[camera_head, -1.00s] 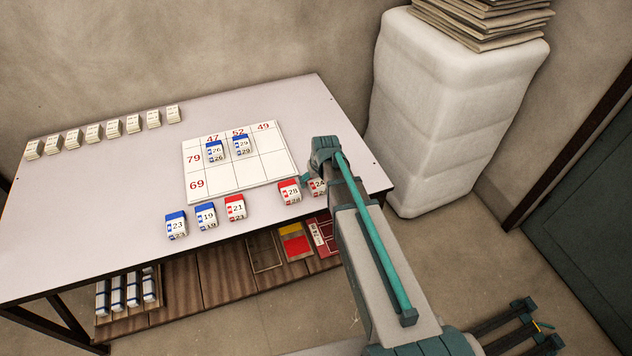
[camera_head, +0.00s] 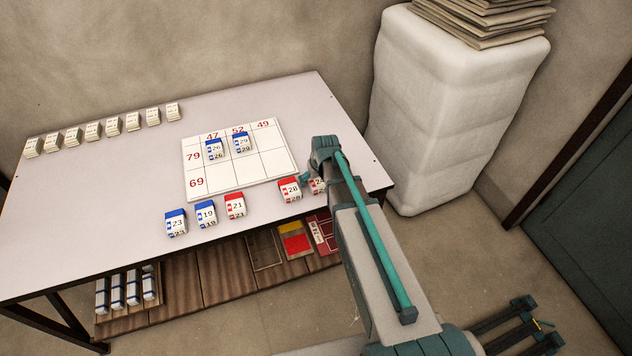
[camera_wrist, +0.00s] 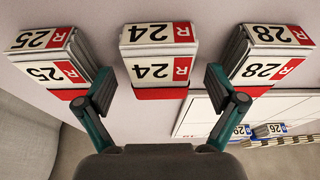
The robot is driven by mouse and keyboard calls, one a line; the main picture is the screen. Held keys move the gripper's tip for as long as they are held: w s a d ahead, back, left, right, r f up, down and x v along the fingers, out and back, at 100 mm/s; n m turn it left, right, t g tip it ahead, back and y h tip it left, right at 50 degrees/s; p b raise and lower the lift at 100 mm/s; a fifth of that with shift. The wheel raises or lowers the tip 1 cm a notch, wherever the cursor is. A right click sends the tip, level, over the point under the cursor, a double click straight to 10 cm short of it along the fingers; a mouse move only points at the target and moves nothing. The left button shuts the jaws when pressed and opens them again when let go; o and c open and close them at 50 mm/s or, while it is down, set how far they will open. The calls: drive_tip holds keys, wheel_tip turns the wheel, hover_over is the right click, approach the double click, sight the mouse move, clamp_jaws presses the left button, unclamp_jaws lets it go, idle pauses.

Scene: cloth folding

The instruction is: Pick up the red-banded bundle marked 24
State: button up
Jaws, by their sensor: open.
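The red-banded bundle marked 24 (camera_wrist: 158,62) is in the middle of the wrist view, its white faces and red band showing upside down. My gripper (camera_wrist: 159,90) is open, with one finger on each side of this bundle in the picture. I see gaps between the fingers and the bundle; how far it stands in depth I cannot tell. In the head view the bundle marked 24 (camera_head: 317,186) shows only partly at the table's right front, mostly hidden behind my arm.
The bundle marked 28 (camera_wrist: 265,60) is close beside the right finger, and bundle 25 (camera_wrist: 52,60) is beside the left. A numbered grid board (camera_head: 222,182) lies behind on the table (camera_head: 110,190). Bundle 21 (camera_head: 235,207) and blue-banded bundles stand further left.

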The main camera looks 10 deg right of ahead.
sight(316, 179)
drive_tip(key=c, duration=1.2)
drive_tip(key=shift+r, duration=0.1)
drive_tip(key=shift+c, duration=0.3)
drive_tip(key=shift+r, duration=0.55)
drive_tip(key=shift+r+b, duration=0.65)
drive_tip(key=shift+r, duration=0.3)
drive_tip(key=s+a+r+b, duration=0.2)
drive_tip(key=s+r+b, duration=0.5)
drive_tip(key=s, duration=0.4)
drive_tip(key=shift+v, duration=0.95)
